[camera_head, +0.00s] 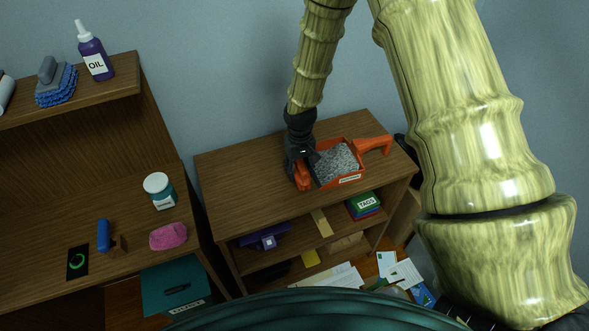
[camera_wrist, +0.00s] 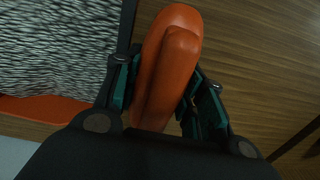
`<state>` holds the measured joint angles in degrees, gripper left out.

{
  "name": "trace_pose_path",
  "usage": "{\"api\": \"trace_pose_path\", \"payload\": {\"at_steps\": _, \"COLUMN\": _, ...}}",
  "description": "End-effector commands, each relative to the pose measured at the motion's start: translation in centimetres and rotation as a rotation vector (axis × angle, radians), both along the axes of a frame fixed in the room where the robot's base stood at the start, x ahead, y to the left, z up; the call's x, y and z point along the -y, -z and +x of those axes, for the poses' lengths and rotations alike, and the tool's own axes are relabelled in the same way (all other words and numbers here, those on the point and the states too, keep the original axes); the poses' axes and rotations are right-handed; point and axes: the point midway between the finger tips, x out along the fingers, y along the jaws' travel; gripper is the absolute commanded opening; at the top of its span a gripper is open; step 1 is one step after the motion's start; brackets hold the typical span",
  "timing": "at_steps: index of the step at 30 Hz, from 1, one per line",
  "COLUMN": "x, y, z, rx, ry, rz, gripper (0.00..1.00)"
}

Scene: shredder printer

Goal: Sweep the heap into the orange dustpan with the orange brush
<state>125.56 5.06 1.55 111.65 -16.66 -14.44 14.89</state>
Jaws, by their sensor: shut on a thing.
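The orange dustpan (camera_head: 345,181) lies on the wooden shelf top, its handle pointing right. The grey speckled heap (camera_head: 336,162) shows within the dustpan's walls; the heap (camera_wrist: 55,45) fills the left of the wrist view, with an orange dustpan edge (camera_wrist: 45,108) below it. My gripper (camera_head: 303,165) is shut on the orange brush (camera_head: 302,179) at the dustpan's left, open side. In the wrist view the brush handle (camera_wrist: 168,65) sits between my fingers. A dark strip lies between the brush and the heap. Whether the bristles touch the heap is hidden.
The shelf top (camera_head: 235,170) is clear left of the brush. The lower shelves hold a tags box (camera_head: 364,204) and a purple item (camera_head: 262,240). A desk at left bears a jar (camera_head: 158,190), a pink sponge (camera_head: 168,236) and a blue-handled tool (camera_head: 103,236). Papers lie on the floor.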

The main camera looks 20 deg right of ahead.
Motion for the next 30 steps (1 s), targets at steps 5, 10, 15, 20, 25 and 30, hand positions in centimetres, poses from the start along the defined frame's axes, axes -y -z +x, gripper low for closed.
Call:
{"api": "trace_pose_path", "payload": {"at_steps": 5, "x": 0.7, "y": -0.5, "z": 0.0, "rx": 0.001, "ry": 0.000, "rz": 0.000, "gripper": 0.11}}
{"api": "trace_pose_path", "payload": {"at_steps": 10, "x": 0.7, "y": -1.4, "z": 0.0, "rx": 0.001, "ry": -0.001, "rz": 0.000, "gripper": 0.11}}
{"api": "trace_pose_path", "payload": {"at_steps": 15, "x": 0.7, "y": -2.3, "z": 0.0, "rx": 0.001, "ry": -0.001, "rz": -0.001, "gripper": 0.11}}
{"api": "trace_pose_path", "payload": {"at_steps": 20, "x": 0.7, "y": -3.2, "z": 0.0, "rx": 0.001, "ry": 0.000, "rz": -0.001, "gripper": 0.11}}
{"api": "trace_pose_path", "payload": {"at_steps": 25, "x": 0.7, "y": -3.9, "z": 0.0, "rx": 0.001, "ry": 0.000, "rz": 0.000, "gripper": 0.11}}
{"api": "trace_pose_path", "payload": {"at_steps": 30, "x": 0.7, "y": -4.4, "z": 0.0, "rx": 0.000, "ry": 0.000, "rz": 0.000, "gripper": 0.11}}
